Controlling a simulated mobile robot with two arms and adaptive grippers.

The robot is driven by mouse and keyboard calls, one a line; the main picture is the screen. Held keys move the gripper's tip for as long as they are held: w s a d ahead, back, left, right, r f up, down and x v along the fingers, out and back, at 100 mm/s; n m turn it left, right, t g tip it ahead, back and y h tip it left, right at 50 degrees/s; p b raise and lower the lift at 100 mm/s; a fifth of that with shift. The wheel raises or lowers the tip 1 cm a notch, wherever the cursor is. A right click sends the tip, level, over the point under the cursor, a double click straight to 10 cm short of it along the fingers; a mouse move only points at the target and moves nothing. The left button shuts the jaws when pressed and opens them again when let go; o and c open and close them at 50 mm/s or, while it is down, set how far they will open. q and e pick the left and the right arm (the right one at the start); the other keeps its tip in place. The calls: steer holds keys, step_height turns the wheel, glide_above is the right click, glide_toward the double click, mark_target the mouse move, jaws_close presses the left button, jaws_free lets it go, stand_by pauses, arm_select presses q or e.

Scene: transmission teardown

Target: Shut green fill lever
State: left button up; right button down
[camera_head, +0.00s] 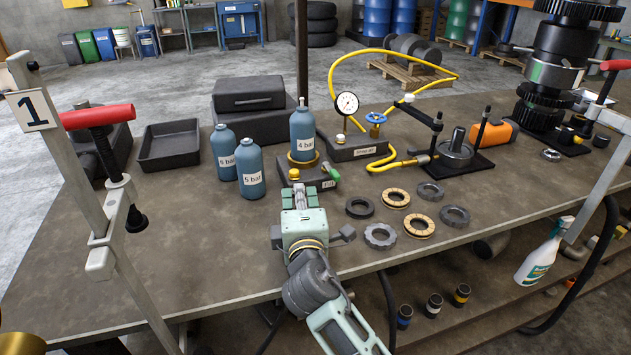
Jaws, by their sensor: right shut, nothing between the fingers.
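The green fill lever (331,171) sits on the right side of a small dark fill block (309,184) near the middle of the workbench. A blue bottle marked 4 bar (302,137) stands upright in a brass ring on this block. My right gripper (300,190) comes in from the bottom of the view. It is shut and empty, with its fingertips in front of the block, left of and nearer than the lever. I cannot tell whether the fingertips touch the block. My left gripper is not in view.
Two more blue bottles (251,172) stand left of the block. Behind it is a dark box with a gauge (347,103), a blue valve (376,118) and a yellow hose (398,165). Several rings (419,226) lie right of my gripper. The bench's left front is clear.

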mark_target(331, 170)
steer(key=w, duration=0.3)
steer(key=shift+r, duration=0.15)
steer(key=shift+w+d+p, duration=0.25)
steer(key=shift+d+p, duration=0.4)
steer(key=shift+d, duration=0.6)
steer(key=shift+w+d, duration=0.1)
steer(key=shift+d, duration=0.45)
steer(key=shift+d+p, duration=0.2)
steer(key=shift+p, duration=0.35)
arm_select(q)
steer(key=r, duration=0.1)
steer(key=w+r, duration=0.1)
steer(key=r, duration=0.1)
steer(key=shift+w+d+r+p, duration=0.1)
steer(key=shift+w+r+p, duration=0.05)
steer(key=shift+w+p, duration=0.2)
arm_select(e)
steer(key=shift+d+n+y, duration=0.15)
steer(key=shift+n+y, duration=0.25)
steer(key=shift+y, duration=0.2)
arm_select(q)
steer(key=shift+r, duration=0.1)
